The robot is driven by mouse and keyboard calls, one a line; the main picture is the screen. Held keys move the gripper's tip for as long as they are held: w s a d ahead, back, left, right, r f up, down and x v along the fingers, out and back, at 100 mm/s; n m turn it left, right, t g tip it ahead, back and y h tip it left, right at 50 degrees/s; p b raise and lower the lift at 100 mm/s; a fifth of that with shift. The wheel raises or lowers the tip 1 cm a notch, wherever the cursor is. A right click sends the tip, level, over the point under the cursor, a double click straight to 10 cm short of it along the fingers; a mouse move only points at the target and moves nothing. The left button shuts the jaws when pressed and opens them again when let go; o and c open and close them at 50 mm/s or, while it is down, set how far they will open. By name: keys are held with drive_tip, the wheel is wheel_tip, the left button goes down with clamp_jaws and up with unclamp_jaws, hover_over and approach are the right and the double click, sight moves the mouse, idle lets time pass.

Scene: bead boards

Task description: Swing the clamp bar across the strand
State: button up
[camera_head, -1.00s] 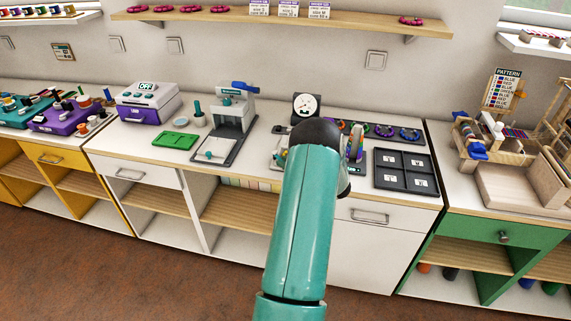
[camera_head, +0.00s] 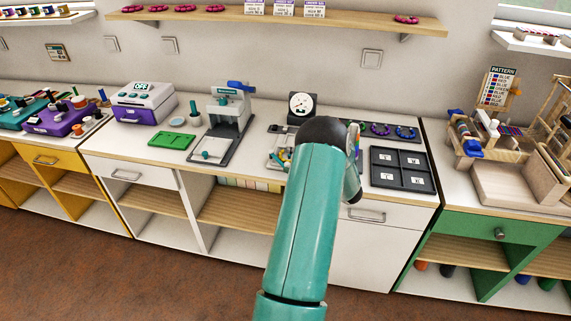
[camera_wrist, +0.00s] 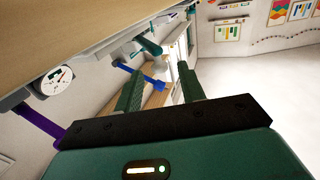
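My gripper (camera_wrist: 161,80) is open in the wrist view, with its two green fingers apart and nothing held between them. A blue bar (camera_wrist: 143,76) shows beyond the fingers, and a purple bar (camera_wrist: 38,122) shows at the left, beside the dial gauge (camera_wrist: 55,82). I cannot tell which of these is the clamp bar. In the head view the dial gauge (camera_head: 301,105) stands at the back of the white bench. My teal arm hides much of the fixture (camera_head: 279,150) in front of it, and the strand cannot be made out clearly.
A grey press (camera_head: 222,125) with a blue lever and a green tray (camera_head: 172,140) stand left of my arm. A dark four-part tray (camera_head: 402,188) and beaded rings (camera_head: 405,132) lie to the right. A wooden loom (camera_head: 472,143) stands on the far-right bench.

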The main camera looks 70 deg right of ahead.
drive_tip(key=s+a, duration=0.1)
drive_tip(key=s, duration=0.7)
drive_tip(key=shift+s+a, duration=0.2)
drive_tip(key=shift+a, duration=0.1)
